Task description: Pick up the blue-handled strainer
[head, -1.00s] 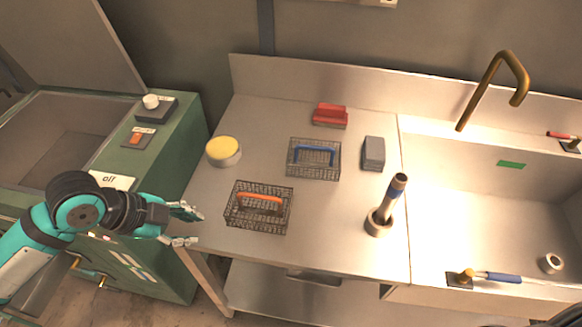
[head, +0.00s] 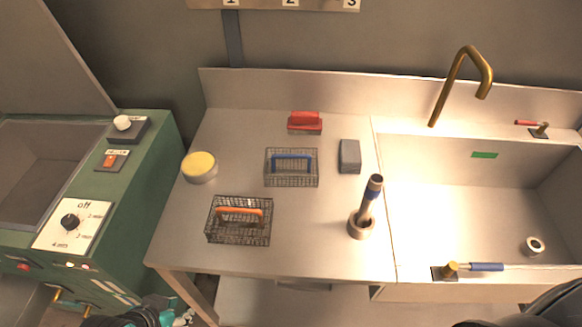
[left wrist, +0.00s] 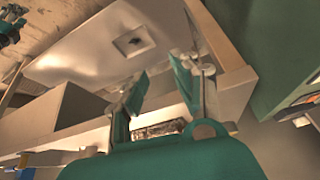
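The blue-handled strainer (head: 292,180) is a wire mesh basket with a blue bar handle. It stands upright in the middle of the metal table in the head view. An orange-handled strainer (head: 239,232) stands in front of it and to its left. My left gripper (head: 184,318) is at the bottom edge of the head view, mostly cut off, below the table's front left corner and well away from both baskets. In the left wrist view my left gripper (left wrist: 160,82) has its fingers apart with nothing held between them. My right gripper is not in view.
Around the strainer are a yellow-topped round tin (head: 200,168), a red block-like item (head: 305,124), a grey block (head: 349,157) and a tool in a round holder (head: 362,223). A sink (head: 450,215) is at right, a green machine (head: 140,205) at left.

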